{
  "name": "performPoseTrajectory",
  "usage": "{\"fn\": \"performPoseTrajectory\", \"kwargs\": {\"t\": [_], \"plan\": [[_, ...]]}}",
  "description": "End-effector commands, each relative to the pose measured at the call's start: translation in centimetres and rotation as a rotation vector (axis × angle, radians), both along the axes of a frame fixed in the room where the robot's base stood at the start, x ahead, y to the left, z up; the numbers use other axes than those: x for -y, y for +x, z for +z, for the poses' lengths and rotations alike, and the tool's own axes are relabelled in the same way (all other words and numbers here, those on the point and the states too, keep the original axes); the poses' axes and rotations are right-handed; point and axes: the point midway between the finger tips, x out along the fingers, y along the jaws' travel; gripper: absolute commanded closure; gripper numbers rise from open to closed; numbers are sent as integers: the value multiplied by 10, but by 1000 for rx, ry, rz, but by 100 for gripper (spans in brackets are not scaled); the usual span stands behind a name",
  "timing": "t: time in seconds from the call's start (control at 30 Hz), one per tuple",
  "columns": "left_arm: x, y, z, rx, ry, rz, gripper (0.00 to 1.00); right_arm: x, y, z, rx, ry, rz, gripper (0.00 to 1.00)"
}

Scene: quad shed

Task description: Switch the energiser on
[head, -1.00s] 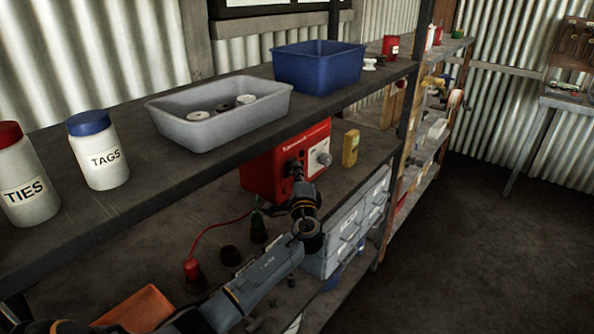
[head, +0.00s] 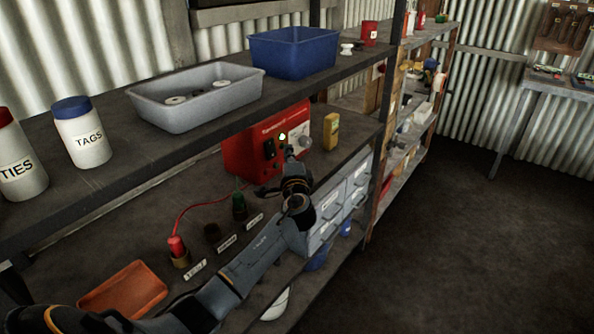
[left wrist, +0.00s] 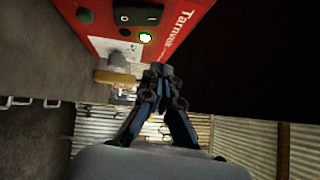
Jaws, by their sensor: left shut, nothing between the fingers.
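The energiser (head: 250,148) is a red box with a pale front panel, on the lower shelf. A small lamp (head: 283,136) on its front glows. In the left wrist view the energiser (left wrist: 185,15) shows close up, with a black rocker switch (left wrist: 138,15) and a bright green-white lamp (left wrist: 145,37) beside it. My left gripper (head: 289,153) is shut and empty just in front of the panel, partly hiding it. In the left wrist view its closed fingertips (left wrist: 158,70) are near the lamp, apart from the rocker. My right gripper is not in view.
A yellow box (head: 331,131) stands right of the energiser. Grey drawers (head: 342,207) are below right. The upper shelf (head: 60,205) overhangs, with a blue tub (head: 292,55).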

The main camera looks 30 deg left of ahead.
Motion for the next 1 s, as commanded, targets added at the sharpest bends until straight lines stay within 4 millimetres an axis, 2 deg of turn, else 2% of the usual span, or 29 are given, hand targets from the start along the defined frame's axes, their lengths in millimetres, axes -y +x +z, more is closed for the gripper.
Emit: {"fn": "performPoseTrajectory", "kwargs": {"t": [0.07, 0.13, 0.37, 0.53, 0.73, 1.0], "plan": [[5, -8, 0, -1, -1, 1, 100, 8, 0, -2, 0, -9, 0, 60], [11, -15, 1, -1, -1, 1, 100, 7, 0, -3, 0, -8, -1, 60], [35, -43, 6, 1, -2, 0, 100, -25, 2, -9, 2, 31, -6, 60], [49, -60, 10, -1, -1, 1, 100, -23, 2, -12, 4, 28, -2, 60], [54, -67, 12, -2, 1, 2, 100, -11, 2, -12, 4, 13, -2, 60], [54, -67, 12, -2, 1, 2, 100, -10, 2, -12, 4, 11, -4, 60]]}}
